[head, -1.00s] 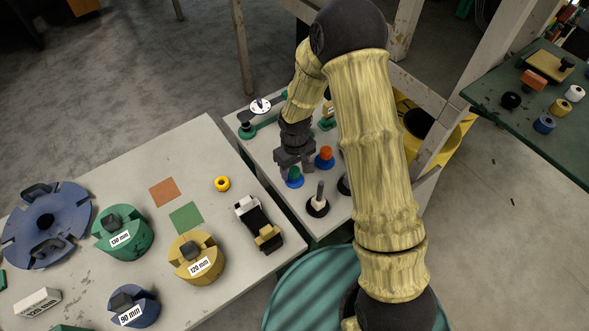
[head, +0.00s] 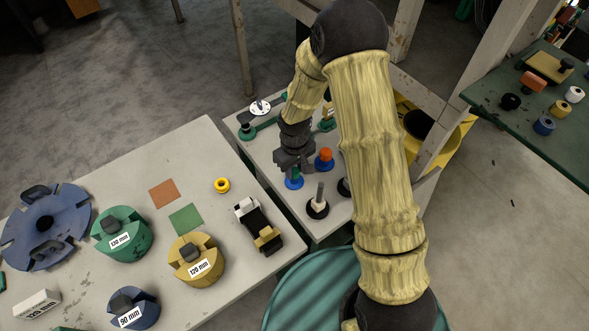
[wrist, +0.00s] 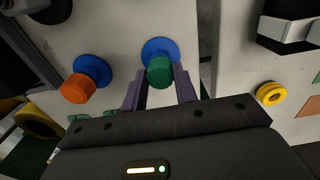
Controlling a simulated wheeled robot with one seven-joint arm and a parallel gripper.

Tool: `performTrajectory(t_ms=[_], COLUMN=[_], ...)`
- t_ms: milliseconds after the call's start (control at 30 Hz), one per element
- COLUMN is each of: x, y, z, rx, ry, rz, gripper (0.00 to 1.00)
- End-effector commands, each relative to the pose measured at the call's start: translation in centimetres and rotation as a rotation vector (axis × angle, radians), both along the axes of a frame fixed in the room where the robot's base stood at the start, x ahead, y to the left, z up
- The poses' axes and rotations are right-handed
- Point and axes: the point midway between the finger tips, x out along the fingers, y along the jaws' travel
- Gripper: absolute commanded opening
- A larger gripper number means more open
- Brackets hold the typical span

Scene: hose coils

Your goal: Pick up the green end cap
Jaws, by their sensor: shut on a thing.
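The green end cap (wrist: 160,71) sits on a blue round base (wrist: 158,47) on the pale bench. My gripper (wrist: 160,88) has one finger on each side of the green cap and is shut on it. In the head view my gripper (head: 294,168) is low over the blue base (head: 294,183), and the green cap (head: 295,172) shows only in part between the fingers. I cannot see any gap between the cap and its base.
An orange cap (head: 325,153) on a blue base stands close to the right of my gripper. A post on a black base (head: 317,207) stands in front. A yellow ring (head: 222,184) and labelled coils lie on the left table (head: 150,160).

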Motion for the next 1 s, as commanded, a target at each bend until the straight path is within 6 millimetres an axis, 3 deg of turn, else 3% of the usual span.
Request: performTrajectory(t_ms=[167, 600, 1000], x=[0.1, 0.1, 0.0], y=[0.0, 0.0, 0.0], z=[1.6, 8.9, 9.8], rx=[0.001, 0.000, 0.000], ry=[-0.004, -0.004, 0.000], rz=[0.000, -0.001, 0.000], gripper=[0.08, 0.08, 0.08])
